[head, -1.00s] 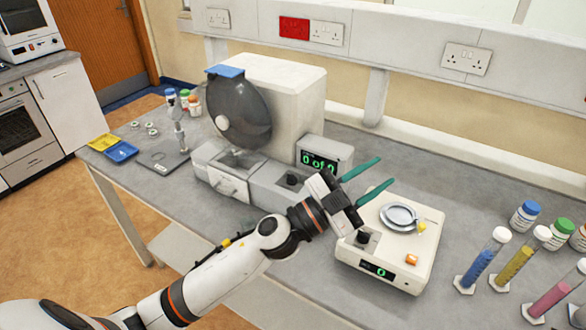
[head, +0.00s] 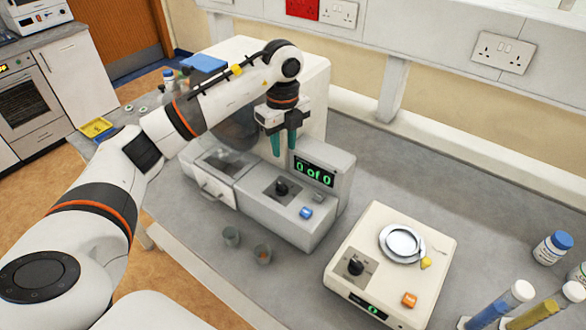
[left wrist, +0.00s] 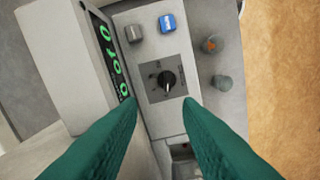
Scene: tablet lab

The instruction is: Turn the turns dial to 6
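The black turns dial (head: 281,188) sits on a dark square plate on the grey front deck of the drum machine (head: 315,90). In the left wrist view the dial (left wrist: 168,82) lies just beyond the fingertips, between their lines. Its scale marks are too small to read. The machine's display (head: 314,172) shows a green "0 of 0". My left gripper (head: 284,150) points down above the deck, behind the dial in the head view. Its green fingers are apart with nothing between them, and it does not touch the dial. My right gripper is not in view.
A blue button (head: 306,212) and a grey button (head: 319,196) are beside the dial. Two small cups (head: 262,254) stand in front of the machine. A cream balance (head: 390,265) with its own black knob stands to the right. The bench between is clear.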

